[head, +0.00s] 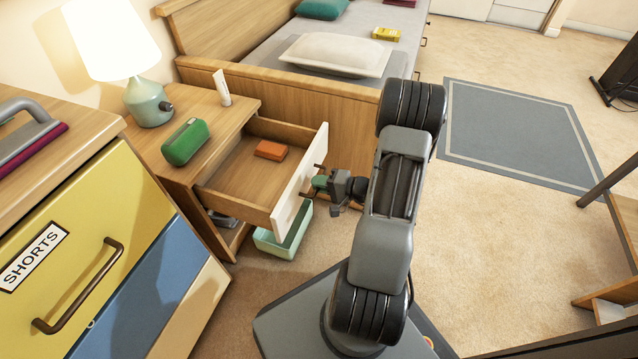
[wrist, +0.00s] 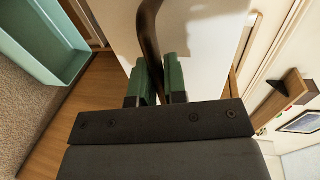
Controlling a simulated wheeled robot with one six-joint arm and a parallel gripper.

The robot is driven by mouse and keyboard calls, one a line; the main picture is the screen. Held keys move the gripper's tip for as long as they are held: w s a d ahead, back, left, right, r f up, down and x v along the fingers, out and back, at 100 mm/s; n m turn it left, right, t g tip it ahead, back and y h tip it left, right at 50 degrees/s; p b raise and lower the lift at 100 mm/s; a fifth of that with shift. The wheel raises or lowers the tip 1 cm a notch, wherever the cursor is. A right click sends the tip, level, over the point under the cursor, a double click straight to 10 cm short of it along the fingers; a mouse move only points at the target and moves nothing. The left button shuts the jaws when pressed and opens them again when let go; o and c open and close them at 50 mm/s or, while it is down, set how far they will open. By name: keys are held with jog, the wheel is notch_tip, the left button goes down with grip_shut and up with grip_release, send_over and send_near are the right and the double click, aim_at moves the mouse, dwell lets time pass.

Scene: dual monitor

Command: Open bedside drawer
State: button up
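The bedside drawer (head: 240,178) is pulled well out of the wooden nightstand (head: 160,140); its inside shows in the head view. Its white front (head: 300,185) faces right and also shows in the wrist view (wrist: 205,50). My gripper (head: 319,184) is at the dark curved handle on that front. In the wrist view the green fingers of my gripper (wrist: 160,82) stand close on either side of the handle (wrist: 150,35) and appear shut on it. An orange-brown box (head: 270,150) lies inside the drawer.
A teal lamp (head: 148,104), a green case (head: 185,142) and a white tube (head: 221,88) stand on the nightstand. A pale green bin (head: 275,248) is on the floor below the drawer. A dresser (head: 110,235) is at left, the bed (head: 330,95) behind.

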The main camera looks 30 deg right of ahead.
jog(key=o, duration=0.4)
jog(key=shift+d, duration=0.1)
jog(key=p+v, duration=0.3)
jog(key=v, duration=1)
jog(key=shift+s+d+p, duration=0.2)
jog(key=shift+s+p, duration=0.1)
jog(key=shift+p, duration=0.05)
jog(key=a+r+n+g+h+p, duration=0.3)
jog(key=a+r+p, duration=0.4)
jog(key=r+p, duration=0.4)
jog(key=a+r+n+g+h+p, duration=0.2)
jog(key=a+r+p, duration=0.5)
jog(key=r, duration=1.7)
jog(key=s+a+r+n+g+h+p, duration=0.1)
jog(key=a+r+n+g+h+p, duration=0.2)
jog(key=a+r+p, duration=0.4)
notch_tip(320, 180, up, 11)
jog(key=shift+a+r+n+g+h+p, duration=0.15)
jog(key=shift+n+h+p, duration=0.35)
jog(key=shift+p, duration=1.75)
jog(key=shift+a+f+n+g+h+p, duration=0.25)
jog(key=shift+n+p, duration=0.45)
jog(key=shift+p, duration=1.55)
